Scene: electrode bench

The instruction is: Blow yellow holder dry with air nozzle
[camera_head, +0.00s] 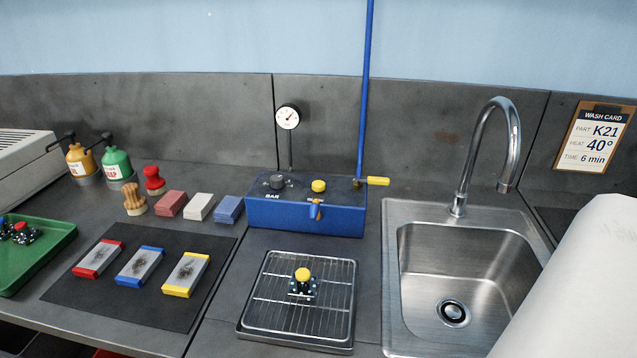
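A small holder with a yellow knob (303,275) and dark clamp parts stands on the wire rack of a metal drip tray (346,338), front centre. Behind it is a blue air box (270,216) with a black knob (277,181), a yellow button (319,186) and a small nozzle (315,208) with an orange-brown part on its front face. A yellow lever (378,181) sticks out right at the foot of the blue pipe (364,120). Whether the holder is wet cannot be told. A white part of my arm fills the lower right; my gripper is out of view.
A round gauge (288,117) rises behind the box. A sink (455,270) with a tall tap (509,130) is at right. A dark mat (155,305) with three coloured-edged plates, several blocks, brushes, bottles and a green tray (40,258) fill the left.

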